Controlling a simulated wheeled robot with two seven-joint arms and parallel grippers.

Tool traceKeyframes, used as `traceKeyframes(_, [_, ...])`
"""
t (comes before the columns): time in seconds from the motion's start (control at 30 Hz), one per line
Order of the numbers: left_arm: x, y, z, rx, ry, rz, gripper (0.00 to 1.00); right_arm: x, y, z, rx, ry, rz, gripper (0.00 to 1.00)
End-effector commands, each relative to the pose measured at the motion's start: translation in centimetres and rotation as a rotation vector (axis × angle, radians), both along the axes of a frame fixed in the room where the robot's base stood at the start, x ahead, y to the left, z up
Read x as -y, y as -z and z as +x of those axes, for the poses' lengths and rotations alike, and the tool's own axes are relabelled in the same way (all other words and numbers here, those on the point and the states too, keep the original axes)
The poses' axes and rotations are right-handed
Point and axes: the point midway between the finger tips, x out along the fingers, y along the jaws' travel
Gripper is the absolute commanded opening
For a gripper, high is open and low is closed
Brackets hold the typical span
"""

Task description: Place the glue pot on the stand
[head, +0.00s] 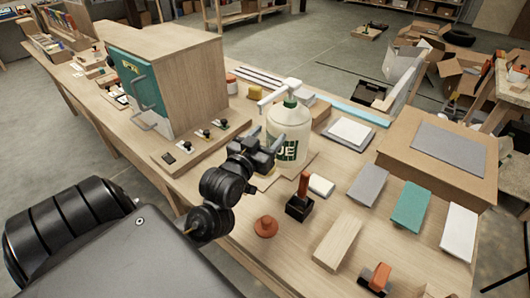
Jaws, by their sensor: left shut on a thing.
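The glue pot (290,122) is a cream bottle with a green collar, a white pump top and a dark green label reading "UE" in part. It stands upright near the middle of the workbench. My left gripper (268,143) is shut on its left side, and the gripper hides part of the label. A thin wooden board (266,182) shows below the gripper; I cannot tell whether the pot's base touches it. A low wooden box with a grey pad on top (480,181), possibly the stand, is at the right. My right gripper is not in view.
A wooden cabinet with a teal door (190,75) stands at the left. A dark block with an orange handle (300,203), an orange knob (265,227) and a wooden block (338,240) lie in front. Grey, teal (411,207) and white slabs lie before the box.

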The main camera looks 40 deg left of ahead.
Motion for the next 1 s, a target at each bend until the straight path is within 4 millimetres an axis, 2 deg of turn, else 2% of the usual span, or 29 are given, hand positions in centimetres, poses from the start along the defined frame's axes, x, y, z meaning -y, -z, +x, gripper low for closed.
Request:
traceKeyframes(0.03, [-0.6, 1.4, 0.6, 0.007, 0.001, 0.006, 0.15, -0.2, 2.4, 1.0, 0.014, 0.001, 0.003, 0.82])
traceKeyframes(0.13, [-1.7, 1.9, 1.6, 0.007, -0.001, 0.008, 0.15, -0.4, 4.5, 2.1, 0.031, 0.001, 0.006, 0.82])
traceKeyframes(0.2, [-2.6, 2.6, 2.4, -0.007, -0.004, 0.015, 0.15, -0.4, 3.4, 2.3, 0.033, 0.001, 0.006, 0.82])
traceKeyframes(0.43, [-4.3, 5.5, 4.3, -0.002, -0.003, 0.004, 0.15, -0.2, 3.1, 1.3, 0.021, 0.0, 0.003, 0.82])
traceKeyframes(0.6, [-4.6, 6.2, 4.7, 0.001, -0.002, -0.002, 0.15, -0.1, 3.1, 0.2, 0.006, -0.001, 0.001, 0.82])
traceKeyframes(0.73, [-4.9, 6.6, 4.9, -0.001, -0.002, 0.001, 0.15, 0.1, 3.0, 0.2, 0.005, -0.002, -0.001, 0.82])
traceKeyframes(1.0, [-5.0, 9.7, 5.0, -0.002, 0.0, -0.001, 0.15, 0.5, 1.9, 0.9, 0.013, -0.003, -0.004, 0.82])
